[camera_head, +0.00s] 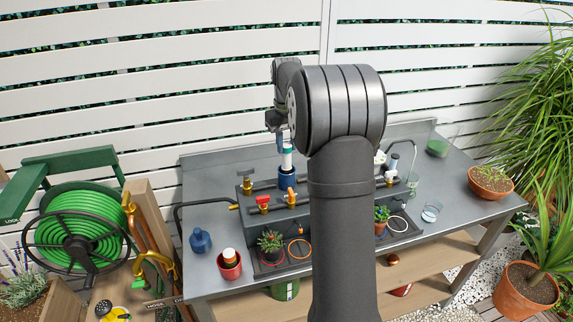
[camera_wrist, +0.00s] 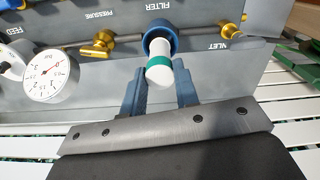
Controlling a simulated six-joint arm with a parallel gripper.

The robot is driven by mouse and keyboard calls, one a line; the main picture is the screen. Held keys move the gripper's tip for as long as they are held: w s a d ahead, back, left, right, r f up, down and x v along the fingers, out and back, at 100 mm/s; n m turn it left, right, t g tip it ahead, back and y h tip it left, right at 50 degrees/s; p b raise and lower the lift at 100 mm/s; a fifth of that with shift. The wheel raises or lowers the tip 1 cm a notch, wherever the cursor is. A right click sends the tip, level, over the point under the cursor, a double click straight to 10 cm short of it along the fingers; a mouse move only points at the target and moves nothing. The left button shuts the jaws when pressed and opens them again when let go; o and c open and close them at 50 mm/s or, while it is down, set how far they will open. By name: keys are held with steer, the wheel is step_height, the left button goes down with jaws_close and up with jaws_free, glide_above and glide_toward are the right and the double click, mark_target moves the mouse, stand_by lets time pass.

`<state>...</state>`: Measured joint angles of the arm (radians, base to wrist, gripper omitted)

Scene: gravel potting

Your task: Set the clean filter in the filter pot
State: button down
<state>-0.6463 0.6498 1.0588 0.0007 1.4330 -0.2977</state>
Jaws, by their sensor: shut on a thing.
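The clean filter (camera_wrist: 160,72) is a white cylinder with a green band; it also shows in the head view (camera_head: 287,160). My gripper (camera_wrist: 159,88) has blue fingers either side of the filter's near end and is shut on it. In the head view my gripper (camera_head: 281,137) is above the bench, partly hidden by my arm. The filter pot (camera_head: 286,180) is a blue cup on the dark manifold, and its round rim (camera_wrist: 158,29) shows in the wrist view. The filter stands upright over the pot, its lower end at or inside the mouth; how deep I cannot tell.
A pressure gauge (camera_wrist: 46,77) and brass valves (camera_wrist: 99,44) flank the pot. A blue cap-like part (camera_head: 201,240) and a red cup (camera_head: 229,264) holding a brown-topped white cylinder are at the bench's left.

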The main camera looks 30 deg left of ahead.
mark_target(287, 159)
steer(key=shift+f, duration=2.6)
steer(key=shift+f, duration=0.1)
steer(key=shift+f, duration=0.25)
steer(key=c, duration=1.1)
jaws_free()
step_height(287, 159, up, 13)
steer(key=shift+f, duration=0.15)
steer(key=shift+f, duration=0.1)
